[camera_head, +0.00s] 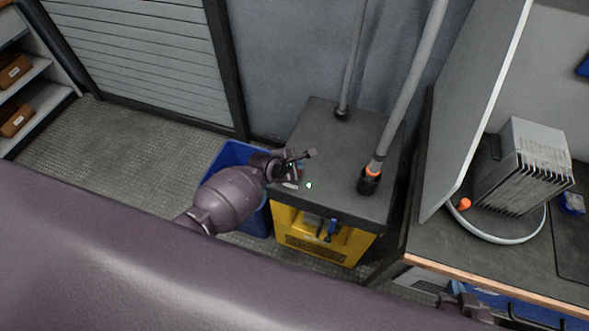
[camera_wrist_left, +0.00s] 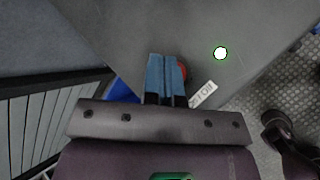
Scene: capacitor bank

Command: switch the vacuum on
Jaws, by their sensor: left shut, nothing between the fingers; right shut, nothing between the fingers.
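The vacuum is a yellow box (camera_head: 315,235) under a dark grey top (camera_head: 335,135), with two grey pipes rising from it. A small round light, white with a green rim (camera_head: 309,185), glows on the top; it also shows in the left wrist view (camera_wrist_left: 220,53). My left gripper (camera_head: 303,160) is over the top's left edge, its blue fingers (camera_wrist_left: 166,75) shut and empty. Beside the fingertips is a red button (camera_wrist_left: 183,70), partly hidden by them; whether they touch it I cannot tell. A white label (camera_wrist_left: 203,95) lies nearby. My right gripper (camera_head: 465,303) is low at right, shut and partly cut off.
A blue bin (camera_head: 228,155) stands left of the vacuum, beside my left arm. A pipe (camera_head: 400,95) with an orange collar rises from the top's right side. At right, a bench (camera_head: 440,240) holds a finned grey unit (camera_head: 525,165) behind a tilted panel. Floor at left is clear.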

